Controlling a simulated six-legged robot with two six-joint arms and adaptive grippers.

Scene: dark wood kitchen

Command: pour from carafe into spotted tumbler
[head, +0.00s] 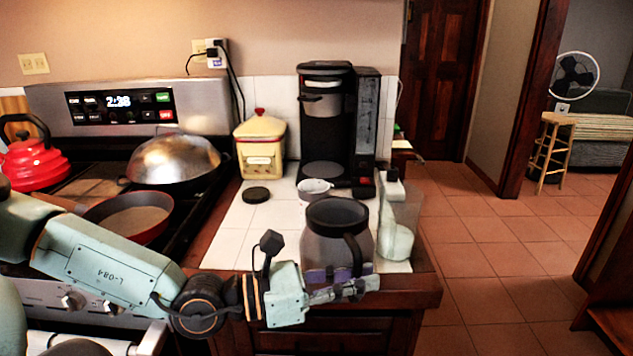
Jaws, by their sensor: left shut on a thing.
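The carafe (325,248) is a dark, see-through jug with a black rim and black handle. It is upright at the front edge of the white-tiled counter, and I cannot tell whether its base touches the tiles. My left gripper (345,289) reaches in from the left and is shut on the carafe low at its front, by the handle. A small pale cup (314,187), which seems to be the spotted tumbler, stands just behind the carafe, partly hidden by it. Its spots are too small to make out. My right gripper is not in view.
A clear container with white contents (397,243) stands close right of the carafe. A black coffee maker (325,120) is behind. A yellow canister (260,150) and a dark lid (256,195) are left. The stove holds a pan (130,217). Tiles left of the cup are free.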

